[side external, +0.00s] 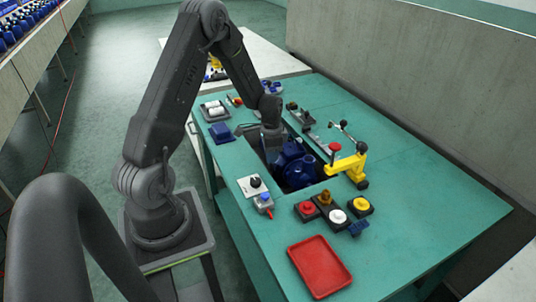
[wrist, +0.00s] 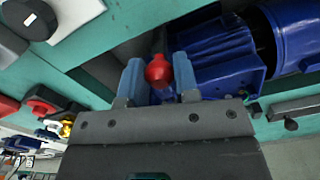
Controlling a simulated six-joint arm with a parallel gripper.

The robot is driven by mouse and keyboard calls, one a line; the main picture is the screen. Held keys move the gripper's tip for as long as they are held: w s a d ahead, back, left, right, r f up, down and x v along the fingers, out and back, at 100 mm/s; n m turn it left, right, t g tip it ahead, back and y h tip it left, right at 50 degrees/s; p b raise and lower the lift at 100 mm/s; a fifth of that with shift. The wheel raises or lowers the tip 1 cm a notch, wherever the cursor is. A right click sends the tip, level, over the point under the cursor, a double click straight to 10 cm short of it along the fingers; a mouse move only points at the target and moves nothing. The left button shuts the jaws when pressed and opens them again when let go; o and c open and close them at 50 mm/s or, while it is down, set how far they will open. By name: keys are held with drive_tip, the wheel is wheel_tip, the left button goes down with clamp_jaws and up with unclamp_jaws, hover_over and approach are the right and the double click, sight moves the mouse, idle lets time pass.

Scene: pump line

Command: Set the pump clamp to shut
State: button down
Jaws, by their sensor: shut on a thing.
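The dark blue pump (side external: 297,165) sits in a rectangular recess in the green bench; it also shows in the wrist view (wrist: 222,50) beyond my fingers. A red ball knob (wrist: 158,71), apparently the pump clamp's handle end, stands between my two blue-grey fingertips, close beside the pump. My gripper (wrist: 160,82) is closed on this handle. In the side view my gripper (side external: 270,146) points down at the left edge of the recess, and it hides the knob there. The rest of the clamp is hidden, so its position cannot be told.
A yellow fixture (side external: 350,168) stands right of the recess. In front are a black rotary switch (side external: 255,182), a red button (side external: 307,208), a white button (side external: 338,216), a yellow button (side external: 361,204) and a red tray (side external: 319,266). The bench's right side is clear.

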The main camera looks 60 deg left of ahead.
drive_tip(key=shift+w, duration=1.2)
drive_tip(key=c, duration=0.9)
unclamp_jaws()
drive_tip(key=shift+o, duration=0.2)
drive_tip(key=shift+r, duration=0.1)
wheel_tip(320, 180, up, 14)
